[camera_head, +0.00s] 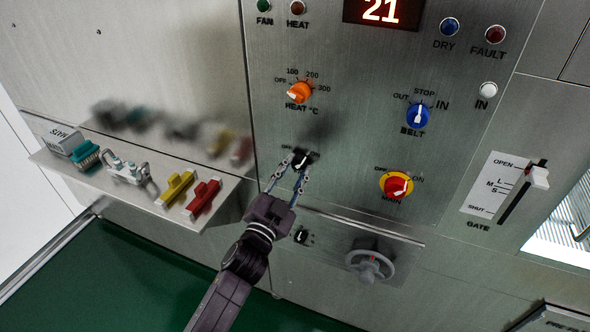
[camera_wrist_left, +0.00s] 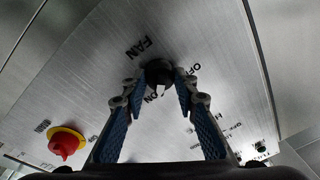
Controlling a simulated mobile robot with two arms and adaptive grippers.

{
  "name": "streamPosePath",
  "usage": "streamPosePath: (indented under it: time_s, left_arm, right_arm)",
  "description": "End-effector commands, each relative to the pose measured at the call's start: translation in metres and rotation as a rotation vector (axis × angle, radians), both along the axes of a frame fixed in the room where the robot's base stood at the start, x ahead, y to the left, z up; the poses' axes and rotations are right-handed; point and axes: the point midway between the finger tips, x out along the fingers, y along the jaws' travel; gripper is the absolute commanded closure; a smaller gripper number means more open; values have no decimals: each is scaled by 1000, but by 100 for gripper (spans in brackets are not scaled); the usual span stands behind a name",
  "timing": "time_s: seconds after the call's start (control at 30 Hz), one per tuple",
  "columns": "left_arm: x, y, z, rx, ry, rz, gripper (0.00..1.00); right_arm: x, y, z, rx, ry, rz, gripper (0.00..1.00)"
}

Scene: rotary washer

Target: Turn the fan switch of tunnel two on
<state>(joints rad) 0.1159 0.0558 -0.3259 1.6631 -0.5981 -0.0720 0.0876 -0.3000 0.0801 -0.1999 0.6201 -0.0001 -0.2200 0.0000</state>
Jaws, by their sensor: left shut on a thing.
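The black fan knob (camera_head: 304,157) sits on the steel panel, below the orange heat knob. In the left wrist view the knob (camera_wrist_left: 159,72) is beside the word FAN, with OFF and ON printed around it. A white mark shows on the knob, on the side near ON; its exact setting is hard to tell. My left gripper (camera_head: 297,168) is shut on this knob, one blue-padded finger on each side. The fingers partly cover the knob and its ON label in the head view. My right gripper is in neither view.
The orange heat knob (camera_head: 299,92), blue belt knob (camera_head: 417,115) and red main knob (camera_head: 397,186) are nearby. A smaller black switch (camera_head: 300,236) and a grey handwheel (camera_head: 370,264) lie below. A shelf (camera_head: 150,196) with colored fittings juts out at left. The green fan lamp (camera_head: 264,5) is at the top.

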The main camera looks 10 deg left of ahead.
Motion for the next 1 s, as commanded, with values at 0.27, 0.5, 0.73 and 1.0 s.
streamPosePath:
  time_s: [0.27,0.5,0.73,1.0]
  left_arm:
    - [0,0,-1,17,-3,0,97]
    - [0,0,-1,17,-3,0,71]
    - [0,0,-1,15,-3,0,55]
    - [-4,1,-2,14,-3,0,55]
  right_arm:
    - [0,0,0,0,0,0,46]
    - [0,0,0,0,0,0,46]
    - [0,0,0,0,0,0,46]
    - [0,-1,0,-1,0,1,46]
